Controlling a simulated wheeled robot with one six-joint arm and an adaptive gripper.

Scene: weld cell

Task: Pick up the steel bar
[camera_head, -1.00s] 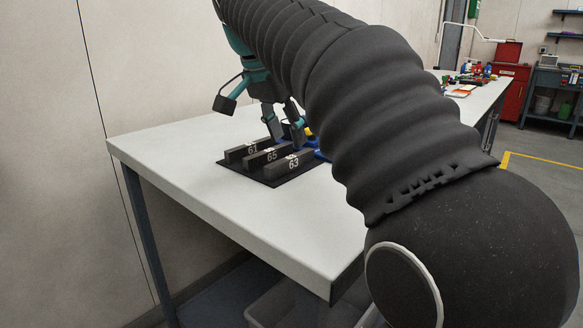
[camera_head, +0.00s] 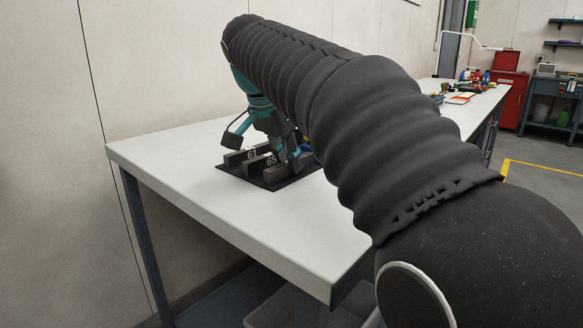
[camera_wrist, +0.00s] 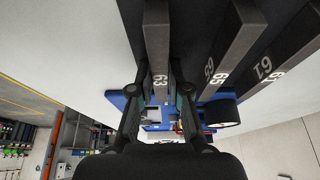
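Three dark steel bars with white numbers lie side by side on a black mat (camera_head: 265,184) on the white bench. Bar 61 (camera_head: 236,158) and bar 65 (camera_head: 258,164) show in the head view; bar 63 is mostly hidden there behind my gripper (camera_head: 288,152). In the wrist view, bar 63 (camera_wrist: 158,40) runs between the two fingers of my gripper (camera_wrist: 160,92), which stand apart with a gap on each side. Bar 65 (camera_wrist: 232,52) and bar 61 (camera_wrist: 287,50) lie to its right. My gripper is open and holds nothing.
The white bench top (camera_head: 225,215) is clear in front of the mat. Blue items (camera_wrist: 220,110) lie just past the bars' ends. A wall stands behind the bench at left. A red cabinet (camera_head: 510,95) and small coloured items stand at the far end.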

